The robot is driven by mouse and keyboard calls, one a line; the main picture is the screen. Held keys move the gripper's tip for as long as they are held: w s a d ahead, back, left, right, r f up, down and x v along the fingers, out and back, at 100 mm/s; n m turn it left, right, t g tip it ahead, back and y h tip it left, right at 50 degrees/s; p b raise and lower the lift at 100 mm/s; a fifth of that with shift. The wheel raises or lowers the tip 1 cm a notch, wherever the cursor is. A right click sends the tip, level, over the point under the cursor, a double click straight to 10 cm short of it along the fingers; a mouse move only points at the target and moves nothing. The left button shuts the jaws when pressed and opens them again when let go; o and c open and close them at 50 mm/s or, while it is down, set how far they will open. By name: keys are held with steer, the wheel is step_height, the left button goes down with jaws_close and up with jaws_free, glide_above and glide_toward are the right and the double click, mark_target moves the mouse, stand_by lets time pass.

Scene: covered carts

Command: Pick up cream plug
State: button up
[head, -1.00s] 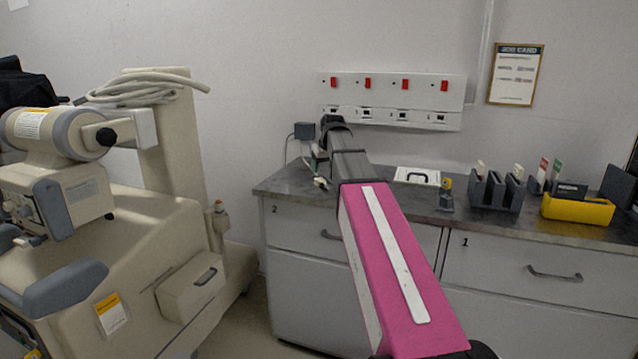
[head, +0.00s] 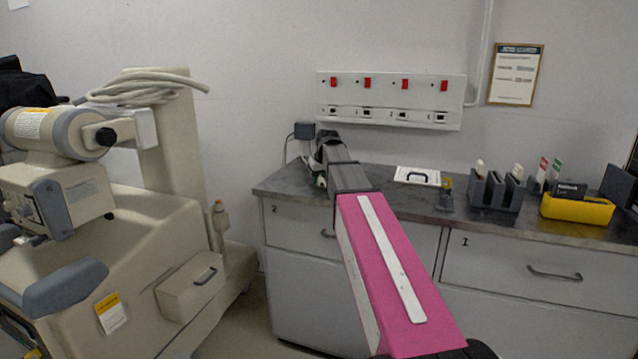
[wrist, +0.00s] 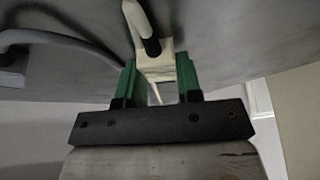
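The cream plug (wrist: 156,68) lies on the grey counter, with a pale cord and a dark collar at its far end. In the wrist view my gripper (wrist: 158,74) has its two green fingers apart, one on each side of the plug. The gaps beside the plug are very narrow, and I cannot see whether either finger touches it. In the head view my gripper (head: 320,172) is low over the counter's left end and mostly hidden by my own arm. Only a small pale bit shows under it there.
A grey cable (wrist: 50,38) lies left of the fingers. On the counter (head: 400,200), a white board with a handle (head: 417,176), grey holders (head: 495,190) and a yellow bin (head: 577,207) stand to the right. A switch panel (head: 392,101) hangs on the wall. A large beige machine (head: 130,240) stands left.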

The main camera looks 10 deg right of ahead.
steer(key=shift+c, duration=0.5)
steer(key=shift+r, duration=0.15)
